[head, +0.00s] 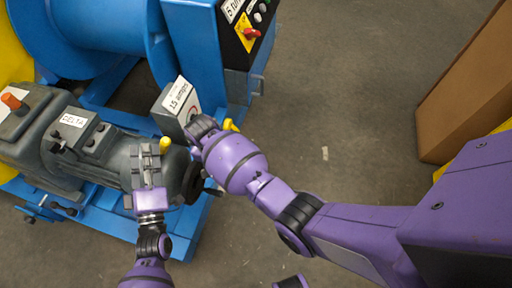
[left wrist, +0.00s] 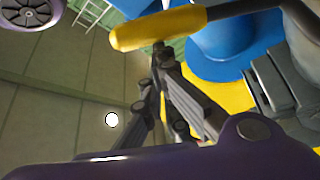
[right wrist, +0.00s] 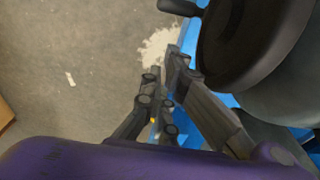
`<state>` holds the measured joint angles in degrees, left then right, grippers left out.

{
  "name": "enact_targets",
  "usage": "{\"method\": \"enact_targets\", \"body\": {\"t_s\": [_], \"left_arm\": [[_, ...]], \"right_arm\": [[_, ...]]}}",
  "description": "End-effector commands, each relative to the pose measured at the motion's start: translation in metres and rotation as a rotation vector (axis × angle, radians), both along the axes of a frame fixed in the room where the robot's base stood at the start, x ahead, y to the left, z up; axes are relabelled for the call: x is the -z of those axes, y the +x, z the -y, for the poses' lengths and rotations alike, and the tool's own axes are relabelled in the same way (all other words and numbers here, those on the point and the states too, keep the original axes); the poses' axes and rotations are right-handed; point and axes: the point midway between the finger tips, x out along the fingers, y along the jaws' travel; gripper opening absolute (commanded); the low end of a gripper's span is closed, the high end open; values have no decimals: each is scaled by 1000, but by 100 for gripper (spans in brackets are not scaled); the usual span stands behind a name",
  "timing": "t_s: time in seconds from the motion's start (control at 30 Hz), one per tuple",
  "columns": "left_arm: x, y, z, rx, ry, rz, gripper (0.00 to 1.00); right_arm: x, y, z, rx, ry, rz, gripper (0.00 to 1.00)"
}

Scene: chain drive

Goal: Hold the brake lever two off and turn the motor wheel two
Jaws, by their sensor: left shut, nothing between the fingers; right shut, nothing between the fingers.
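My left gripper (head: 149,150) is shut and empty over the grey motor (head: 110,160) in the head view. A yellow lever handle (head: 165,145) shows beside its fingertips. In the left wrist view the handle (left wrist: 160,28) lies across the shut fingertips (left wrist: 160,52), on a grey arm; I cannot tell whether they touch. The black motor wheel (head: 194,183) is at the motor's right end, with a small crank knob (head: 213,190). In the right wrist view my right gripper (right wrist: 172,54) is shut and empty, beside the wheel (right wrist: 245,45) and its knob (right wrist: 180,7).
A blue frame (head: 190,225) carries the motor and a blue drum (head: 95,30). A grey box with a white label (head: 180,97) and a control panel with a red switch (head: 251,33) stand behind. Another yellow knob (head: 229,124) shows beside my right wrist. Floor to the right is clear up to a brown box (head: 460,85).

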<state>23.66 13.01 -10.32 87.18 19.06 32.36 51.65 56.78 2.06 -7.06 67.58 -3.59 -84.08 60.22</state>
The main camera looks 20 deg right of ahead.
Motion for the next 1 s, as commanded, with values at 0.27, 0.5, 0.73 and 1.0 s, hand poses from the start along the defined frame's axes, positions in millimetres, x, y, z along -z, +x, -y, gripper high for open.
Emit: {"method": "enact_targets", "body": {"t_s": [0.27,0.5,0.73,1.0], "left_arm": [[5,-2,7,11,3,-13,0],[5,-2,7,11,3,-13,0],[5,-2,7,11,3,-13,0],[5,-2,7,11,3,-13,0]], "right_arm": [[-1,1,-1,-1,0,3,0],[10,-4,7,83,-35,23,0],[21,-8,21,191,-87,66,0],[21,-7,22,191,-87,67,0]]}}
